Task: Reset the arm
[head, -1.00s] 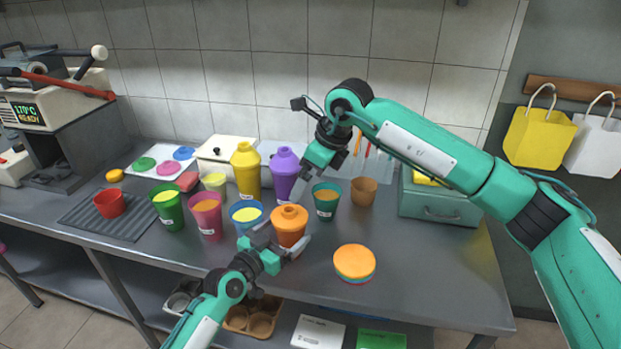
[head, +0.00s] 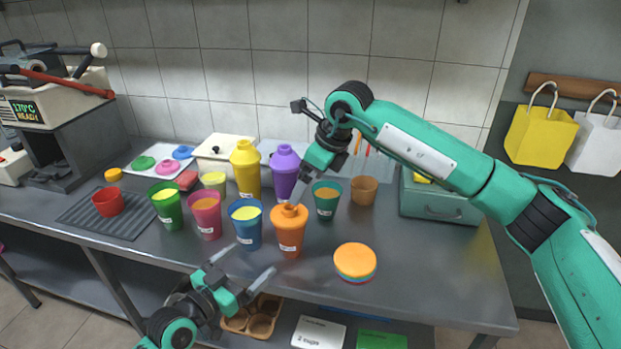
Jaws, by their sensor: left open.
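My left gripper (head: 243,262) is open and empty in the head view, in front of the table's front edge and apart from the cups. My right gripper (head: 292,193) points down at the top of the orange shaker (head: 290,232); its fingers are small and partly hidden, so I cannot tell its opening or whether it touches the lid. The orange shaker stands upright on the table (head: 420,275). A blue cup (head: 247,226) stands beside it on the left.
Green (head: 168,208), pink (head: 206,217) and teal (head: 326,202) cups stand close by, with yellow (head: 246,172) and purple (head: 284,172) shakers behind. A teal box (head: 440,202) stands at the back right. The front right tabletop is clear.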

